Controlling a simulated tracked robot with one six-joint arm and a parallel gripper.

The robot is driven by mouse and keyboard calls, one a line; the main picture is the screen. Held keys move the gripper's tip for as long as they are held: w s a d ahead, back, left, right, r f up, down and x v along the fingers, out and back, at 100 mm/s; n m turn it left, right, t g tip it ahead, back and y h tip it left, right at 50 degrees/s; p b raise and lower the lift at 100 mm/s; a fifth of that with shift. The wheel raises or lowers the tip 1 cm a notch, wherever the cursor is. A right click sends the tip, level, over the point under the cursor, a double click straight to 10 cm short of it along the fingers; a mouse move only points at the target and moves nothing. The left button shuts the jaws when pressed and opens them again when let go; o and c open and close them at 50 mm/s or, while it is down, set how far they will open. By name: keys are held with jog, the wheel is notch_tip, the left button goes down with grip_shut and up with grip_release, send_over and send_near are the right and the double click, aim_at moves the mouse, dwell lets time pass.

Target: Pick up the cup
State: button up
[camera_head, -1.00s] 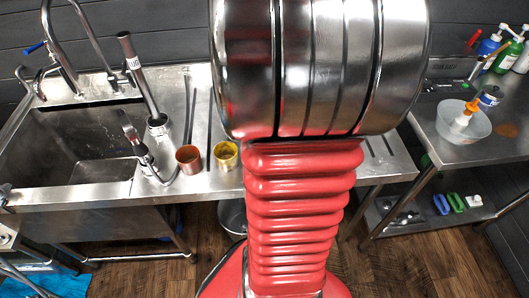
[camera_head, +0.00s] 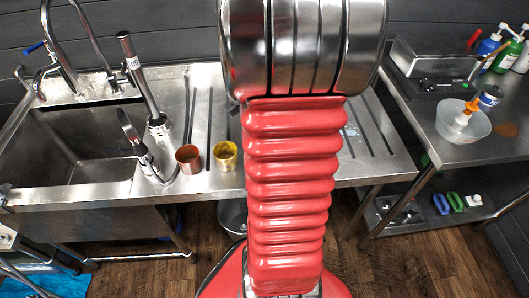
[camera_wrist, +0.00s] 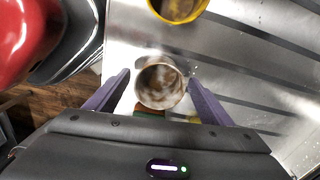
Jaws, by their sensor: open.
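A round cup (camera_wrist: 161,84) with a mottled grey-brown inside shows in the wrist view, mouth towards the camera. My gripper (camera_wrist: 159,78) is open, with one purple finger on each side of this cup. I cannot tell whether either finger touches it. In the head view my arm hides the gripper and this cup. A yellow-rimmed cup (camera_head: 226,155) stands on the steel counter left of my arm; it also shows at the top of the wrist view (camera_wrist: 178,8). A copper-coloured cup (camera_head: 188,159) stands just left of it.
The sink (camera_head: 70,145) with its tall taps lies to the left. The grooved drainboard (camera_head: 375,135) right of my arm looks mostly clear. A side table on the right holds a grey device (camera_head: 440,65), a clear bowl (camera_head: 463,122) and several bottles.

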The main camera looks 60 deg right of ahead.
notch_tip(320, 180, down, 2)
jog(key=shift+f, duration=0.1)
dwell(0.5)
jog(key=c, duration=1.1)
notch_tip(320, 180, up, 10)
jog(key=shift+r, duration=0.1)
dwell(0.8)
